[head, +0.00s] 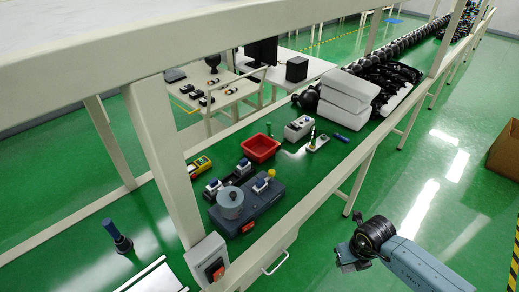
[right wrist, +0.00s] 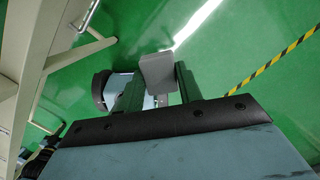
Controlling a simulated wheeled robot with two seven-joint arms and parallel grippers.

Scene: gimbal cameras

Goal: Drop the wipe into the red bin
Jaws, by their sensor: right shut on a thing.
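The red bin (head: 261,148) is a small open tray on the green-topped workbench, in the middle of the head view. My right gripper (head: 346,254) is out in front of the bench's near edge, over the floor, to the right of and nearer than the bin. In the right wrist view my right gripper (right wrist: 158,88) is shut on a flat grey piece, which looks like the wipe (right wrist: 157,68). I cannot make the wipe out in the head view. My left gripper is not in view.
A long bench rail and upright post (head: 165,150) stand between me and the bench top. A cardboard box (head: 505,150) stands far right; the floor between is clear.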

